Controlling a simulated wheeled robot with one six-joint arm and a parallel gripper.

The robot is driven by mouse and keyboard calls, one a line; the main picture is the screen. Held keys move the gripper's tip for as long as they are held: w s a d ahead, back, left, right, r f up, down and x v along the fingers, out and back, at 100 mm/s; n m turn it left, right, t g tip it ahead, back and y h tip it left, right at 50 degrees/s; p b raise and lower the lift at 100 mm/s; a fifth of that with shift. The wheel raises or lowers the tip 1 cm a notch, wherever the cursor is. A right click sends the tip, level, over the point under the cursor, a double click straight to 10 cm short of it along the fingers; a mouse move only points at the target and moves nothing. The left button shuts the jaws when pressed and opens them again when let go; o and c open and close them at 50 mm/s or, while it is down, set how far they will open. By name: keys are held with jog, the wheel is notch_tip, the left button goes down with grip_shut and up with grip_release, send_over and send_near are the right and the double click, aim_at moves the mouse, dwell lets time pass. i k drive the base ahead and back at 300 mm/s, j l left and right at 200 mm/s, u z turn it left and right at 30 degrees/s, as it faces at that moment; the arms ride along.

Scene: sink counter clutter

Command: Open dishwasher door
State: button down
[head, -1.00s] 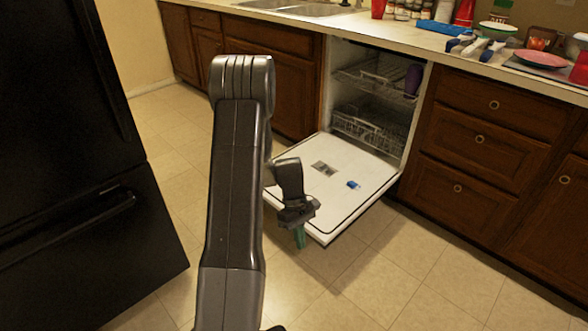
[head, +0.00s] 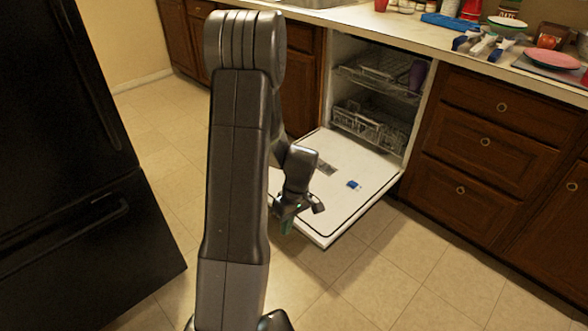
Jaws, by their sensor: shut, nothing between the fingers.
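The dishwasher door (head: 352,205) is folded down flat, its white inner face up, with a blue item (head: 354,184) and a dispenser panel (head: 326,168) on it. The dishwasher's interior (head: 372,100) is exposed, with an upper rack and a lower rack (head: 370,127). My gripper (head: 287,228) is shut and empty, pointing down by the door's left front edge. In this view it overlaps that edge, and I cannot tell whether it touches the door. My arm hides the door's far left part.
A black refrigerator (head: 80,180) stands at the left. Wooden drawers (head: 485,145) are right of the dishwasher. The counter (head: 440,50) above holds dishes and bottles. The tiled floor (head: 390,280) in front of the door is clear.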

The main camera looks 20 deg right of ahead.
aim_at(376, 175)
jog(key=i+l, duration=0.9)
jog(key=i, duration=0.15)
jog(key=k+l+z, duration=0.05)
